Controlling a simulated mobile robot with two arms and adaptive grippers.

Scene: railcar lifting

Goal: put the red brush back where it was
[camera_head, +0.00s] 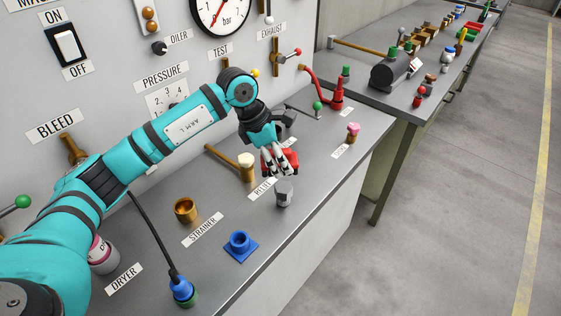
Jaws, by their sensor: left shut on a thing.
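My left gripper (278,163) reaches over the grey bench from the left, with its fingers pointing down. It is shut on a red thing (291,157), which looks like the red brush and is partly covered by the fingers. I cannot tell whether the red thing touches the bench top. A label behind the gripper is mostly hidden. My right gripper is not in view.
A grey plug (284,194) stands just in front of the gripper. A brass strainer (185,209) and a blue flanged fitting (240,245) stand nearer. A pink-topped part (353,131) stands right.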

